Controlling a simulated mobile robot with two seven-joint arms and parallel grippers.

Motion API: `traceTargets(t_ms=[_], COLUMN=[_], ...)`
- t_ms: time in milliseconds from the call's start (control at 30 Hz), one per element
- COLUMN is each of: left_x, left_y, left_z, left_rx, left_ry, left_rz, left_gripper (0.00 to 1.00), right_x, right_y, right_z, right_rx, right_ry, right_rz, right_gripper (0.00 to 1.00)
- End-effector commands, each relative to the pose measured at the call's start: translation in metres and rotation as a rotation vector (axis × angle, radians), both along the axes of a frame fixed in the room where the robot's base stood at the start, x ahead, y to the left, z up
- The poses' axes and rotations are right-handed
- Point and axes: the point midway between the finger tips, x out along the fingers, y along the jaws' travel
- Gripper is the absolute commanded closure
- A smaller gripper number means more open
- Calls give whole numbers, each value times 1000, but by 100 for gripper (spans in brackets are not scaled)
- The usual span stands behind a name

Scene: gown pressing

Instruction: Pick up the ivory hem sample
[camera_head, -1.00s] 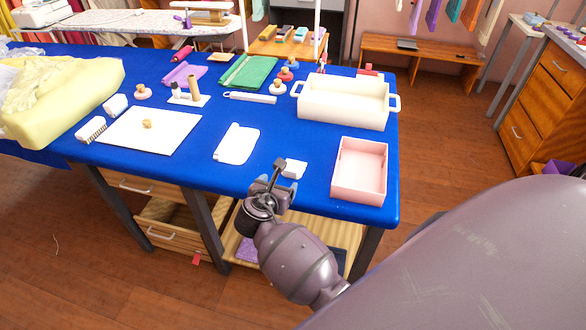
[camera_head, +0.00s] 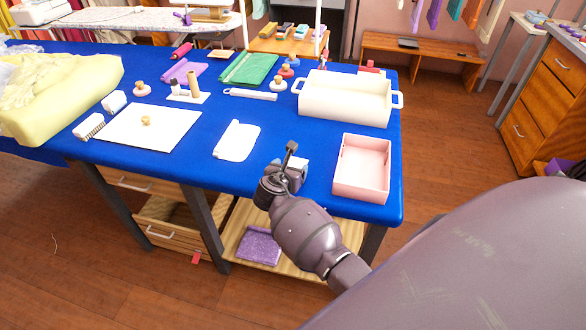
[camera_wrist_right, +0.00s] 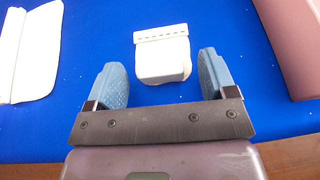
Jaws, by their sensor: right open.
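The ivory hem sample (camera_wrist_right: 162,58) is a small off-white folded piece with a row of stitch marks along its far band. It lies on the blue table, ahead of and between the fingers of my right gripper (camera_wrist_right: 161,72) in the wrist view. The fingers are wide apart and do not touch it. In the head view my right gripper (camera_head: 286,170) is at the table's front edge and hides much of the sample (camera_head: 302,162). My left gripper is not in view.
A pink tray (camera_head: 343,182) stands just right of the sample, with a cream handled bin (camera_head: 343,112) behind. A larger white folded piece (camera_head: 237,142) lies to the left. Blue tabletop (camera_head: 270,125) is bare between them.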

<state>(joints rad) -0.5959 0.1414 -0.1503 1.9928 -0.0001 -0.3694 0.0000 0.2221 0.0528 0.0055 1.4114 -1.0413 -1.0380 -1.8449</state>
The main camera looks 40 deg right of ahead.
Motion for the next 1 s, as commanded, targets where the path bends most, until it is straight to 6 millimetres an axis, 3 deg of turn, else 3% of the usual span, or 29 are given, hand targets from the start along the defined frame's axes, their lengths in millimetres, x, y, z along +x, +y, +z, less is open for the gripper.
traceTargets(t_ms=[333, 667, 1000], left_x=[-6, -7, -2], left_y=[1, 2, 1], left_z=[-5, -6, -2], left_rx=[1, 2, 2], left_ry=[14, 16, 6], left_rz=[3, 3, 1], left_gripper=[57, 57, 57], right_x=[4, 4, 4], right_y=[-6, -5, -5], right_z=[-2, -2, 3], right_rx=[1, 1, 1], right_ry=[-1, -1, -3], right_rz=[1, 1, 1], right_gripper=[22, 73, 76])
